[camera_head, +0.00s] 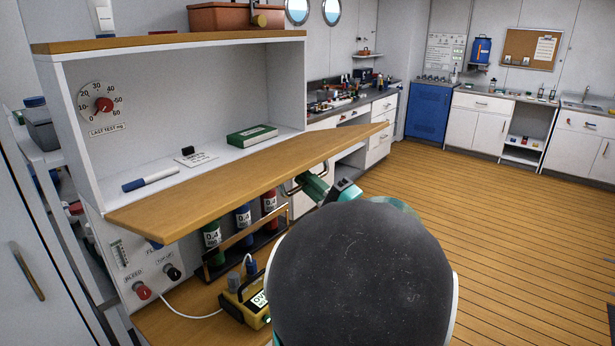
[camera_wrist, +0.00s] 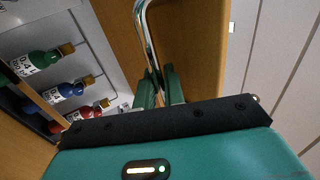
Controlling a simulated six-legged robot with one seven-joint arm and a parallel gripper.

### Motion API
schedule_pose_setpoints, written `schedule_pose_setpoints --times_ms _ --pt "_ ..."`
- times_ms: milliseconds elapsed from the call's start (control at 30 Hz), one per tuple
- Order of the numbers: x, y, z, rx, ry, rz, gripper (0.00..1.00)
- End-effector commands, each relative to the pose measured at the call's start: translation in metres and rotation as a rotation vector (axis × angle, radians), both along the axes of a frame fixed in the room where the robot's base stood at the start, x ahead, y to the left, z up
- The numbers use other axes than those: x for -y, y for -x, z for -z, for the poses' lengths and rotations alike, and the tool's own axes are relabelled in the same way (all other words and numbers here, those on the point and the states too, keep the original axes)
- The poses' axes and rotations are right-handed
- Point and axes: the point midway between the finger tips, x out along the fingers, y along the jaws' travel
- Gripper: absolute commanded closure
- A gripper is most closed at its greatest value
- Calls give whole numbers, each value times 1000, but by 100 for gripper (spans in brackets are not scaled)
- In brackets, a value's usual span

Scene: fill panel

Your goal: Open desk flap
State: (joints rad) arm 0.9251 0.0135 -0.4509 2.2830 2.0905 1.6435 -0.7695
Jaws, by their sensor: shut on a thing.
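The wooden desk flap (camera_head: 245,180) is lowered in the head view, standing out level from the white cabinet like a shelf. A curved metal handle (camera_head: 292,186) hangs under its front edge; it also shows in the wrist view (camera_wrist: 146,35). My gripper (camera_head: 312,186) is below the flap's right part, with its green fingers shut on the handle. In the wrist view the fingers of my gripper (camera_wrist: 160,88) close around the lower end of the handle, beside the flap's wooden face (camera_wrist: 195,45). My dark rounded arm link hides part of the floor and cabinet front.
A blue marker (camera_head: 149,179), a green box (camera_head: 252,135) and a small card (camera_head: 196,159) lie inside the cabinet. Below the flap are several labelled bottles (camera_head: 243,219) behind a rail and a yellow device (camera_head: 246,302). The wooden floor (camera_head: 500,220) at right is clear.

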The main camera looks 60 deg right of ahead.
Motion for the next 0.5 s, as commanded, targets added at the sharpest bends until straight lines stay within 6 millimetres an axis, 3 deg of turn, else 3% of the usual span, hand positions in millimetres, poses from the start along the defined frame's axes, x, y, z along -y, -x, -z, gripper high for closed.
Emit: schedule_pose_setpoints --times_ms 233,267,333,500 --pt "0 0 -1 2 2 -1 100" --pt "0 0 -1 2 2 -1 87" --pt "0 0 -1 2 2 0 74" --pt "0 0 -1 2 2 0 71"
